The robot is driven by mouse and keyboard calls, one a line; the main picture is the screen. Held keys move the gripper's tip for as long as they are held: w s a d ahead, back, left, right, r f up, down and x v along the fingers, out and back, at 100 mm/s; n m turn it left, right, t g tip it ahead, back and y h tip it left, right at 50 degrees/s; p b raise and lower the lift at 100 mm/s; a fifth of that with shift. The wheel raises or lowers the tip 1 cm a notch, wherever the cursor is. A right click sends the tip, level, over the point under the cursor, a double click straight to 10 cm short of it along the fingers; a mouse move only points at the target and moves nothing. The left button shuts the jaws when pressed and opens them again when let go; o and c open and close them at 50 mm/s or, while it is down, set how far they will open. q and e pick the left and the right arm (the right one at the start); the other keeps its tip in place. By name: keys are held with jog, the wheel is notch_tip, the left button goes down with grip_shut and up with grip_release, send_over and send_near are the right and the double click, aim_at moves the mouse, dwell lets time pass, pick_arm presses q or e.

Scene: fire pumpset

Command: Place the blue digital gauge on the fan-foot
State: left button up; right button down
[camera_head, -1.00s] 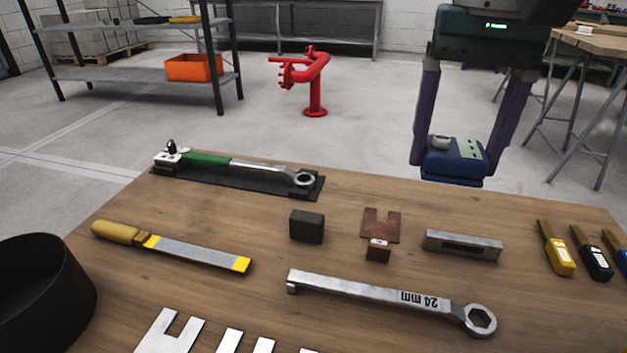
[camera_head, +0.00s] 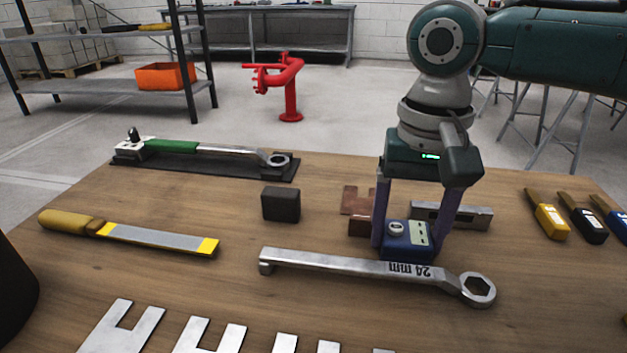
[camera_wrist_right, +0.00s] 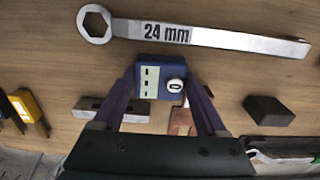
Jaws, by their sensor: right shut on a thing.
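The blue digital gauge (camera_head: 407,243) is held between the two purple fingers of my right gripper (camera_head: 408,236). Its face has a round white knob and a pale panel, and it also shows in the right wrist view (camera_wrist_right: 150,84). It hangs over the table, just behind the 24 mm wrench; I cannot tell its exact height. A rust-brown slotted piece (camera_head: 355,200), possibly the fan-foot, lies left of and behind the gauge, partly hidden by a finger. It shows between the fingers in the right wrist view (camera_wrist_right: 180,121). My left gripper is out of view.
The 24 mm wrench (camera_head: 345,264) lies in front. A steel bar (camera_head: 475,215) sits behind the gripper, a dark block (camera_head: 280,204) to its left. A file (camera_head: 160,236), a torque wrench (camera_head: 180,147), slotted shims (camera_head: 120,328) and coloured tools (camera_head: 548,216) lie around. Bare wood separates them.

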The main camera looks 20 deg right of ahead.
dwell(0.3)
jog(key=shift+c, duration=1.3)
grip_release()
jog(key=shift+f, duration=0.1)
jog(key=shift+o, duration=1.3)
jog(key=shift+w, duration=0.1)
